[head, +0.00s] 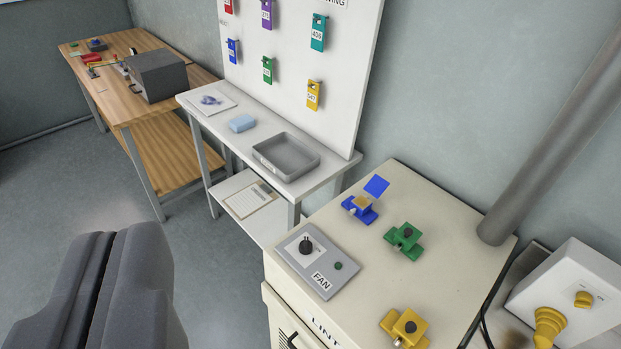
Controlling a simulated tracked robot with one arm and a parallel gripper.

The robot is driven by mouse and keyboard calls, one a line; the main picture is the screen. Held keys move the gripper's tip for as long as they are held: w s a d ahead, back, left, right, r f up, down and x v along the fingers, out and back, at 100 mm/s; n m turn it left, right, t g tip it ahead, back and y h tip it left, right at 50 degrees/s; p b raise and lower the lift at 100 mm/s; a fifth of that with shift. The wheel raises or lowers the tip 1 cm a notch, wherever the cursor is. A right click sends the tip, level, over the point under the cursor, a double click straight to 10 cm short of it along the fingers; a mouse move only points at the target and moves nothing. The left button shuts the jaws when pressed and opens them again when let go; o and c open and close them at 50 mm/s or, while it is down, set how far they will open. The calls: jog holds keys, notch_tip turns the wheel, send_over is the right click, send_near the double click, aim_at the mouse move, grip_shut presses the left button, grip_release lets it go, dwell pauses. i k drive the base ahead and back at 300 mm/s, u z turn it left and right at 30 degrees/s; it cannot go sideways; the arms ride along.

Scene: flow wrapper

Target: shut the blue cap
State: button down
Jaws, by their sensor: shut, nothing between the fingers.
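The blue cap (376,186) is a flat blue flap standing raised and tilted above its blue base (358,211). The base sits near the back left of the cream cabinet top (455,235), and a tan part shows on it under the flap. My gripper (110,270) shows large and dark grey at the lower left, its two fingers together with nothing between them. It is well to the left of the cabinet, apart from the blue cap.
Green (404,241) and yellow (405,328) fittings stand on the cabinet near a FAN control panel (318,262). A white table with a grey tray (286,156) stands left of it, below a tag board (335,110). A grey pipe (555,135) slants at right. Open floor lies at left.

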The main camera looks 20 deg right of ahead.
aim_at(376, 185)
jog(key=u, duration=1.25)
jog(key=i, duration=2.3)
jog(key=z, duration=3.2)
jog(key=i, duration=0.5)
jog(key=z, duration=0.3)
